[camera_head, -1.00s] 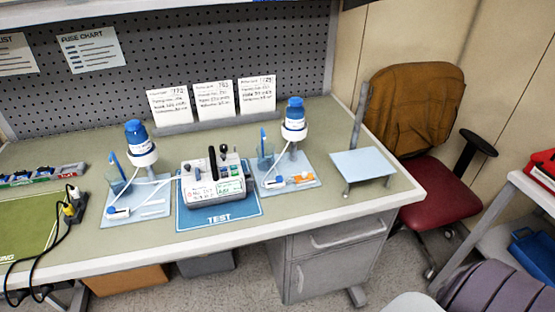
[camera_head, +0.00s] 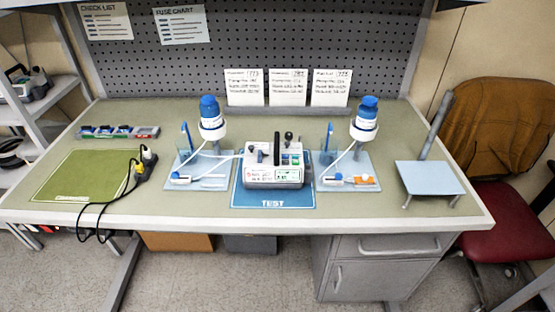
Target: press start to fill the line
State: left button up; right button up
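A white infusion pump (camera_head: 274,165) stands on the blue TEST mat (camera_head: 272,199) near the front middle of the bench. It has a black handle, small coloured parts on top and a labelled front panel; I cannot make out which button is start. To its left is a light blue stand (camera_head: 205,181) with a blue-capped bottle (camera_head: 210,117) held in a white ring. To its right is a similar stand (camera_head: 343,186) with another blue-capped bottle (camera_head: 365,113) and an orange part. Thin white lines run from the bottles. Neither gripper shows.
A green mat (camera_head: 88,176) with a black cable and yellow plug (camera_head: 143,167) lies at the left. A small tray of coloured parts (camera_head: 118,132) sits behind it. Three cards (camera_head: 288,88) stand at the back. A light blue platform (camera_head: 430,178) is at the right, near a chair (camera_head: 500,150).

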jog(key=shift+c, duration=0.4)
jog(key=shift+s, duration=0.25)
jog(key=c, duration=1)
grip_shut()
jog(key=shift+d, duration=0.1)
